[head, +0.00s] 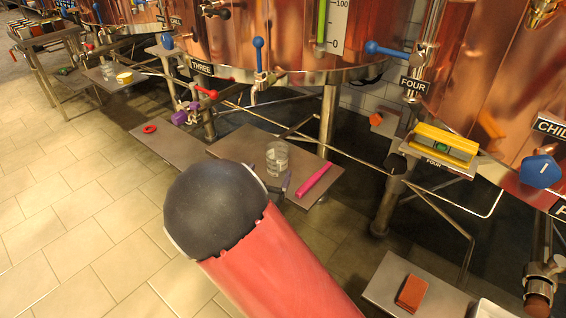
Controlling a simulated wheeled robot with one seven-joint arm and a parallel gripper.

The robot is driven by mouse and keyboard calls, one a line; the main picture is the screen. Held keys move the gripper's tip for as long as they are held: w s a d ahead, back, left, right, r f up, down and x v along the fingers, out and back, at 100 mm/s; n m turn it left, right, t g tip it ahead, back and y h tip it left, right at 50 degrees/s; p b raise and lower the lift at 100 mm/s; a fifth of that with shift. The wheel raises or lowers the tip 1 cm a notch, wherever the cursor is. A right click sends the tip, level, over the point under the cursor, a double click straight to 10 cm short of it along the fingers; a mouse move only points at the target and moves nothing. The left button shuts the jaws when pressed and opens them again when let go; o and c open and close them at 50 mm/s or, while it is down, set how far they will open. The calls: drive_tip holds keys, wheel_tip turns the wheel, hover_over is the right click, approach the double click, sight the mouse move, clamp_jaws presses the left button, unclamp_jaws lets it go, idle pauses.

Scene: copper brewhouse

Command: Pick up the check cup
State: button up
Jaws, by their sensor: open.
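A clear glass cup (277,158), which looks like the check cup, stands upright on a grey shelf (232,146) below the copper vessels in the head view. My gripper (273,186) is mostly hidden behind my own red arm and its dark round joint. Its dark fingertips show just in front of the cup's base, spread apart with nothing seen between them. I cannot tell whether they touch the cup. A second clear cup (108,70) stands on a farther shelf at the upper left.
A pink rod (314,180) lies right of the cup on the same shelf. A red ring (150,129) lies on the shelf to the left. A red-brown block (411,293) rests on a low shelf at lower right. Pipes and vessel legs stand behind. Tiled floor at left is clear.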

sight(280, 153)
drive_tip(key=x, duration=0.7)
drive_tip(key=shift+w+d, duration=0.15)
drive_tip(key=shift+d, duration=0.05)
drive_tip(key=shift+r, duration=0.1)
drive_tip(key=shift+c, duration=0.2)
drive_tip(key=c, duration=1)
